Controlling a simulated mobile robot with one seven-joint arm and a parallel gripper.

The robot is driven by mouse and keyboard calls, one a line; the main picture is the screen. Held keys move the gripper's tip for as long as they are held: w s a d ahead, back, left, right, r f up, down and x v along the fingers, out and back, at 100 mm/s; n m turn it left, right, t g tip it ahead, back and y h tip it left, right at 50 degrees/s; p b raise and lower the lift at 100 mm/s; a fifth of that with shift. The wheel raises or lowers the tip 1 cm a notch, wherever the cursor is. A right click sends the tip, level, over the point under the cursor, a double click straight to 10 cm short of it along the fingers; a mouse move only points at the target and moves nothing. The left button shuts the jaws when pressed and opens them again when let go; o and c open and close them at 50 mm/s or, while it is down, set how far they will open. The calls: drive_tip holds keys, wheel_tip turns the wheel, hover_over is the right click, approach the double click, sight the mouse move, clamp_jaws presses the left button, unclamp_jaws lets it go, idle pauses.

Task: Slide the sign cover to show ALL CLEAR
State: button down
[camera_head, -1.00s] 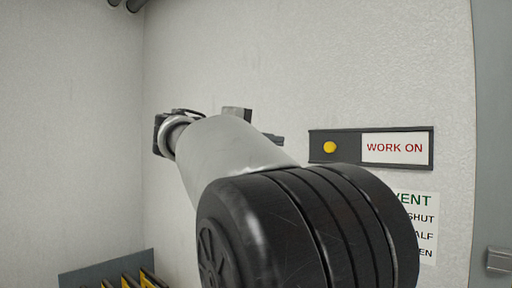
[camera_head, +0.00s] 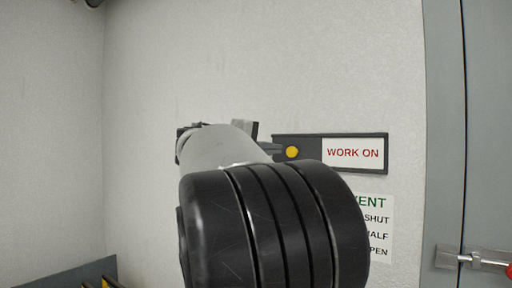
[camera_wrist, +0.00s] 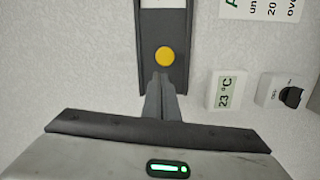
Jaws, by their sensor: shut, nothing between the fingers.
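The sign (camera_head: 355,153) is a dark frame on the wall, with a white panel reading WORK ON in red at its right. A dark cover (camera_head: 310,144) with a round yellow knob (camera_head: 292,152) fills the left part. My gripper (camera_head: 276,149) is just left of the knob, partly hidden behind my arm. In the wrist view, my gripper (camera_wrist: 160,76) is shut and empty, its fingertips just below the yellow knob (camera_wrist: 165,56) and over the end of the sign. I cannot tell whether they touch the knob or cover.
A VENT notice (camera_head: 378,230) is below the sign, partly hidden by my arm. A grey door with a latch (camera_head: 475,258) is at right. The wrist view shows a thermometer (camera_wrist: 223,91) and a small box with a black knob (camera_wrist: 287,95) beside the sign.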

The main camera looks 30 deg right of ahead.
drive_tip(key=shift+s+d+f, duration=0.15)
drive_tip(key=shift+s+d, duration=0.1)
drive_tip(key=shift+s, duration=0.05)
drive_tip(key=shift+s+d+b, duration=1)
drive_tip(key=shift+s+b, duration=0.45)
drive_tip(key=shift+s, duration=1)
drive_tip(key=shift+s+d+b, duration=1.05)
drive_tip(key=shift+s+b, duration=0.45)
drive_tip(key=shift+s, duration=0.95)
drive_tip(key=shift+s+d+b, duration=1)
drive_tip(key=shift+s+b, duration=0.45)
drive_tip(key=shift+s, duration=1)
